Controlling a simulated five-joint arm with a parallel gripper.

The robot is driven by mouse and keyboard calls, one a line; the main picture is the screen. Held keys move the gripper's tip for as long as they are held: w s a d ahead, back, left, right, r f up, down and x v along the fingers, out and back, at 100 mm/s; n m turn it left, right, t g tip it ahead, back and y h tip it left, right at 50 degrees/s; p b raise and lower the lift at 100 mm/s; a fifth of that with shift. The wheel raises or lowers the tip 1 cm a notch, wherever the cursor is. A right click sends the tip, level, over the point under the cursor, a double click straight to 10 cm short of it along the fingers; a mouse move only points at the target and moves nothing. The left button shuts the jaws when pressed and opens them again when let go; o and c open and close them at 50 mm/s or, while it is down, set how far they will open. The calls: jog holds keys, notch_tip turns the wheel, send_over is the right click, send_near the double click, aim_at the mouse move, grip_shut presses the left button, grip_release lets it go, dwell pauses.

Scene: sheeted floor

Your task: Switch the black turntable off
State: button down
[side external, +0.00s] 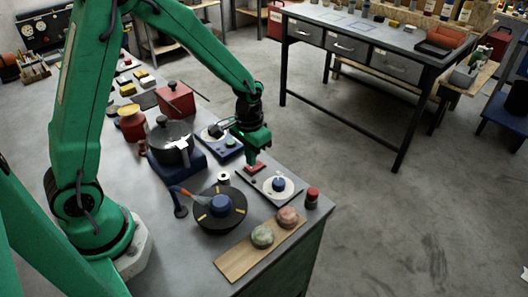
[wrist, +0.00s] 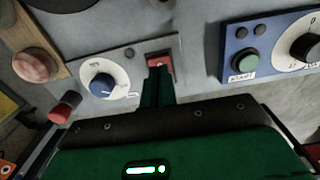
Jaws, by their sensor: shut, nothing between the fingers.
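The black turntable (side external: 232,219) is a dark disc with a blue hub (side external: 221,203) and yellow marks, near the front of the bench. Beside it lies a grey control panel (side external: 260,192) with a white dial and blue knob (side external: 279,184); the knob also shows in the wrist view (wrist: 101,85). A red rocker switch (wrist: 159,60) sits at the panel's end. My gripper (wrist: 158,72) is shut and empty, pointing down at this switch; in the side view my gripper (side external: 252,162) is right over it. The fingertips hide part of the switch; I cannot tell whether they touch it.
A blue panel (wrist: 228,52) with a green start button (wrist: 244,61) and a dial stands close by. A wooden board (side external: 235,260) with two stones and a red jar (side external: 312,195) are nearby. A dark pot (side external: 172,137) stands behind the turntable.

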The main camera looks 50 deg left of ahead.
jog(key=shift+f, duration=0.75)
dwell(0.7)
jog(key=shift+r, duration=3.5)
jog(key=shift+r, duration=0.1)
jog(key=s+a+r+t, duration=0.2)
jog(key=s+r+t, duration=0.3)
jog(key=s+r, duration=1)
jog(key=shift+s+r+t, duration=0.2)
jog(key=shift+s+t, duration=0.1)
jog(key=shift+s, duration=0.65)
